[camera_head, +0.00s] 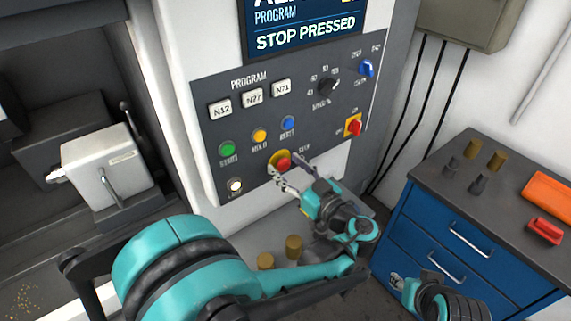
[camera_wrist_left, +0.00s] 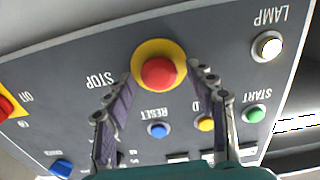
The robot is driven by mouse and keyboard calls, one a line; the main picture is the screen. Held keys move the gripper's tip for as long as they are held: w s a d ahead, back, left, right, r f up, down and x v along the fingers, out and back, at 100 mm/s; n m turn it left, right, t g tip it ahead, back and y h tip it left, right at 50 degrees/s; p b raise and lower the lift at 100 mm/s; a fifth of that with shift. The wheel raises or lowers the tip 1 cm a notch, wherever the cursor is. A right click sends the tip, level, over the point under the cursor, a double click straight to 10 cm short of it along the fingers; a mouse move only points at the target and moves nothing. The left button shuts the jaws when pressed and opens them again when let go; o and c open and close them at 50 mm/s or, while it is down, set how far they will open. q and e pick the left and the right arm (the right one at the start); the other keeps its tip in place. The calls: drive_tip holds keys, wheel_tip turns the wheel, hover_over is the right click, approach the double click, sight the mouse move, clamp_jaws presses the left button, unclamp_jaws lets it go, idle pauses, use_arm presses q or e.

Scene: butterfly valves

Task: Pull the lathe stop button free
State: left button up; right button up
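The stop button (camera_head: 283,164) is a red mushroom head on a yellow ring, low on the lathe's dark control panel (camera_head: 235,129). The screen (camera_head: 303,30) above it reads STOP PRESSED. In the left wrist view the red button (camera_wrist_left: 158,72) shows whole, between the fingertips. My left gripper (camera_head: 287,171) is open in front of the button, one finger on each side. The fingertips lie near the yellow ring's edge; I cannot tell whether they touch it. My right gripper (camera_head: 398,284) is low at the right, by the blue cabinet; its finger opening is unclear.
Close to the stop button are the yellow hold button (camera_head: 260,136), blue reset button (camera_head: 288,123), green start button (camera_head: 227,149) and lamp button (camera_head: 235,186). A red switch (camera_head: 353,126) sits to the right. A blue drawer cabinet (camera_head: 425,225) stands at the right.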

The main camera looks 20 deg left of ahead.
use_arm(q)
clamp_jaws()
drive_tip(key=shift+s+d, duration=0.25)
drive_tip(key=shift+d, duration=0.1)
unclamp_jaws()
wheel_tip(320, 180, up, 10)
idle(0.5)
drive_tip(key=shift+d, duration=0.1)
idle(0.3)
